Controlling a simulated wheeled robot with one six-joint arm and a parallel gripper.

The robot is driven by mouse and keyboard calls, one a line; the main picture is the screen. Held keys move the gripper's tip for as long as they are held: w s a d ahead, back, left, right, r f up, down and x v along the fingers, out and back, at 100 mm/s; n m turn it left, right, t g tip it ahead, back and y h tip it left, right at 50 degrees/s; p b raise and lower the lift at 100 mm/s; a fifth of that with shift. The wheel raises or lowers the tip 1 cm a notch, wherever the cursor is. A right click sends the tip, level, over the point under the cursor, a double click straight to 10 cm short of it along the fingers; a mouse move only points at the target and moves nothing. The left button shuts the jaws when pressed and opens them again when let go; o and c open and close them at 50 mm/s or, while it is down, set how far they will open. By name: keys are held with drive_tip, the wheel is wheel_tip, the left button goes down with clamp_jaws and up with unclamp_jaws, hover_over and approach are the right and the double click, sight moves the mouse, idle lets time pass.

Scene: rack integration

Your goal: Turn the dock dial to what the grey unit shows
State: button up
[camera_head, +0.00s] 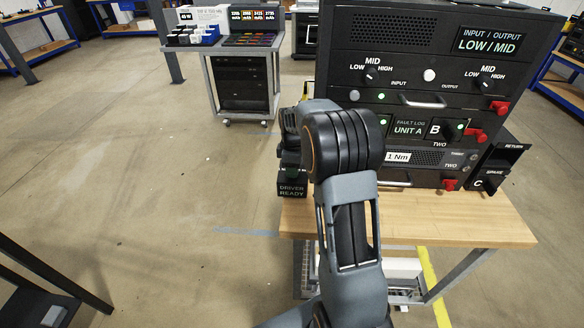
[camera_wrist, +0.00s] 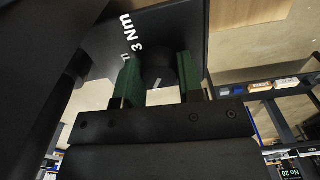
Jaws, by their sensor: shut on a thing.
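In the wrist view my gripper (camera_wrist: 158,72) has its two green fingers closed on either side of a dark round dial knob (camera_wrist: 158,62). The knob carries a short white pointer mark; I cannot tell which label it points to. The dark dial panel (camera_wrist: 180,22) is printed "3 Nm", with another marking partly hidden by a finger. In the head view the dock (camera_head: 291,189) reads "DRIVER READY" at the left of the bench; my arm hides much of it and the gripper. The grey unit (camera_head: 430,158) low in the rack shows "1 Nm" on a white label.
The rack (camera_head: 345,75) stands close right of my arm, with knobs, handles and red latches. An "INPUT / OUTPUT LOW/MID" display (camera_head: 487,41) is at its top. The wooden bench (camera_head: 450,222) has clear room in front. A cart (camera_head: 240,85) stands behind at left.

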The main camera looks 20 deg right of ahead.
drive_tip(key=shift+n, duration=0.5)
drive_tip(key=o, duration=0.9)
wheel_tip(320, 180, up, 14)
drive_tip(key=shift+f, duration=0.1)
idle(0.3)
idle(0.4)
